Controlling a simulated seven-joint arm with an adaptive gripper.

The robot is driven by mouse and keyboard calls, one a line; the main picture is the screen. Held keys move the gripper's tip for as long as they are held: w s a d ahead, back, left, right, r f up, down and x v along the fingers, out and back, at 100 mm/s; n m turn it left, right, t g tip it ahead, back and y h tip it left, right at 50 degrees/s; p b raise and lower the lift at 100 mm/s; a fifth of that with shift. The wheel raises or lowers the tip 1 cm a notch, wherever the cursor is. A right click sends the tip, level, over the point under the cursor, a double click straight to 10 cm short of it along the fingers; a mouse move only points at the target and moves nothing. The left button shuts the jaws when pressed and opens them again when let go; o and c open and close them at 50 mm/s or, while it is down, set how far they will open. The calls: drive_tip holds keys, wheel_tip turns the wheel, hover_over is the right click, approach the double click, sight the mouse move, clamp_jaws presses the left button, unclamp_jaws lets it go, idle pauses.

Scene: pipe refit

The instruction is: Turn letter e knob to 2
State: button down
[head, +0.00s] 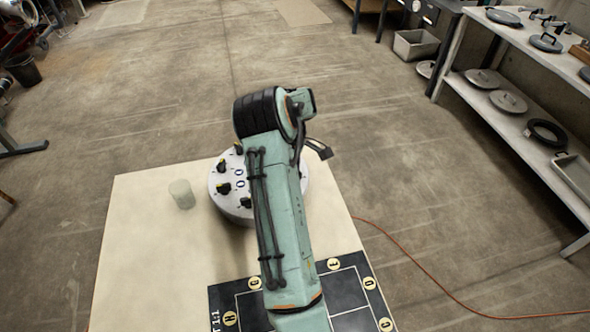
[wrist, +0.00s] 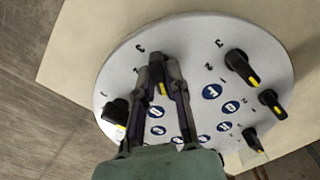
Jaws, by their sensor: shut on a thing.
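A round pale knob panel (wrist: 190,35) carries several black knobs with yellow marks, blue letter labels and small numbers. It also shows in the head view (head: 216,186), partly behind my arm. My gripper (wrist: 161,72) reaches over the panel in the wrist view, shut on a black knob (wrist: 160,88) whose yellow mark shows between the fingers. Other knobs are a left one (wrist: 114,112) and an upper right one (wrist: 240,66). The blue labels are small and tilted, so I cannot tell surely which letter belongs to the held knob. In the head view, my arm hides the held knob.
The panel stands on a cream table (head: 150,240). A translucent cup (head: 181,194) stands left of the panel. A black lettered board (head: 345,285) lies in front. Shelves (head: 500,75) with metal lids stand at right. An orange cable (head: 420,275) runs over the floor.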

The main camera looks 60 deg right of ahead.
drive_tip(key=m, duration=0.4)
drive_tip(key=shift+m, duration=0.3)
drive_tip(key=m, duration=0.3)
drive_tip(key=shift+m, duration=0.4)
drive_tip(key=m, duration=0.8)
drive_tip(key=shift+m, duration=0.4)
drive_tip(key=c, duration=1.1)
unclamp_jaws()
